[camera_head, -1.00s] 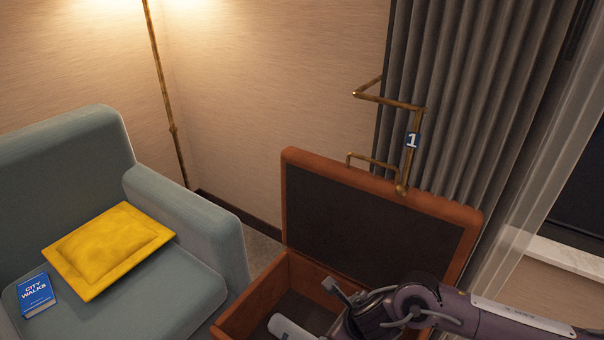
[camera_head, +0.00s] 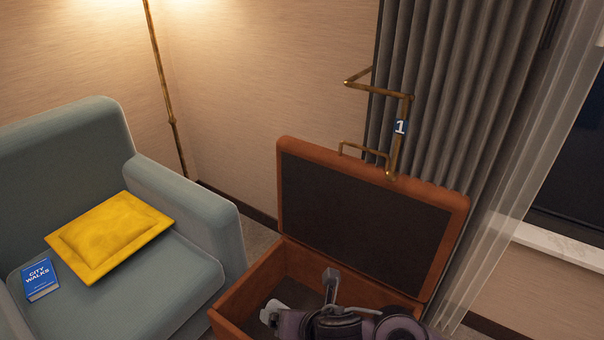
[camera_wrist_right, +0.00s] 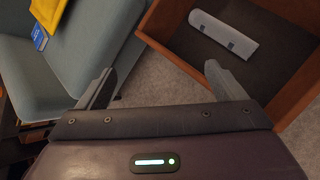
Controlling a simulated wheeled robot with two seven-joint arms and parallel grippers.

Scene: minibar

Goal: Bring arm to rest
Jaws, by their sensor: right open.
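My right arm (camera_head: 345,325) comes in at the bottom of the head view, in front of the open brown case (camera_head: 245,295), and hides part of its inside. In the right wrist view my right gripper (camera_wrist_right: 158,82) is open, with its two fingers wide apart and nothing between them. Beyond the fingers are the carpet and the edge of the case (camera_wrist_right: 185,62). A pale grey bar with a rounded end (camera_wrist_right: 222,34) lies on the dark floor of the case, apart from the fingers. My left gripper is in neither view.
The case's lid (camera_head: 360,205) stands open. A brass rail with a "1" tag (camera_head: 400,127) rises behind it, before a grey curtain (camera_head: 450,90). A blue-grey armchair (camera_head: 195,215) at left holds a yellow cushion (camera_head: 110,237) and a blue book (camera_head: 40,280).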

